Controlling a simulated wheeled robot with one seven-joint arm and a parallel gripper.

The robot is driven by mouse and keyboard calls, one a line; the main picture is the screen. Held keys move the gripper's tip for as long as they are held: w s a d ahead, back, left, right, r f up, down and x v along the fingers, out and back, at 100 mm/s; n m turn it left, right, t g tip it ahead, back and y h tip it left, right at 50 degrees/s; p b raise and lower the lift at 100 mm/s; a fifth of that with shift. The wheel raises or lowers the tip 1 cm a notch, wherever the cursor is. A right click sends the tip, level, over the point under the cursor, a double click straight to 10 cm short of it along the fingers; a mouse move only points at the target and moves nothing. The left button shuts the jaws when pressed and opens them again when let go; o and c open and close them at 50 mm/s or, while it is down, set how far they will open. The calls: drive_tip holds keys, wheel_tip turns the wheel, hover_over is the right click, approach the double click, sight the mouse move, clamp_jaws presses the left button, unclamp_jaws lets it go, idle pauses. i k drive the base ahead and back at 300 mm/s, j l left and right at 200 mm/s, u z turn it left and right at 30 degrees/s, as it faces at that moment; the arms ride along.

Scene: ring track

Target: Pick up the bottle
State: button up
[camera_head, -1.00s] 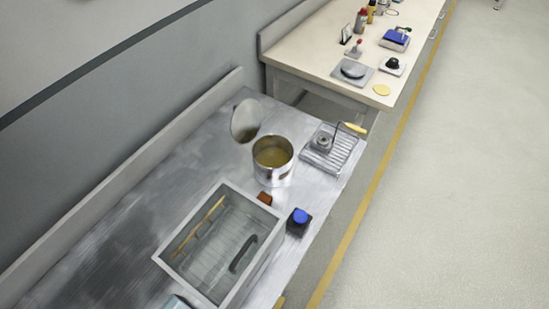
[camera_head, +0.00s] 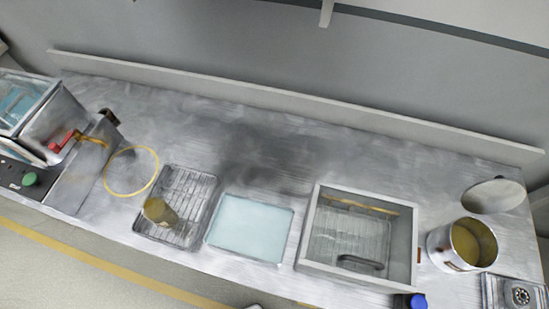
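No clearly bottle-shaped thing shows in the head view now. A dull yellow-brown cylinder (camera_head: 160,211) sits on a wire rack (camera_head: 184,182) left of the middle; I cannot tell whether it is a bottle or a jar. A dark item with a blue top (camera_head: 417,301) is cut off by the lower right edge; I cannot tell what it is. My gripper is not in view.
A metal bench (camera_head: 270,150) runs across the view with a raised back edge. On it are a yellow ring (camera_head: 131,148), a pale blue tray (camera_head: 250,229), a clear-topped box (camera_head: 358,239), a metal pot (camera_head: 440,250) and its lid (camera_head: 492,196). A machine (camera_head: 62,140) stands at left.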

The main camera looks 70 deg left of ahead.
sight(153, 208)
drive_tip(key=u, duration=1.45)
drive_tip(key=k+l+u, duration=0.2)
drive_tip(key=u, duration=0.2)
drive_tip(key=k+u, duration=0.4)
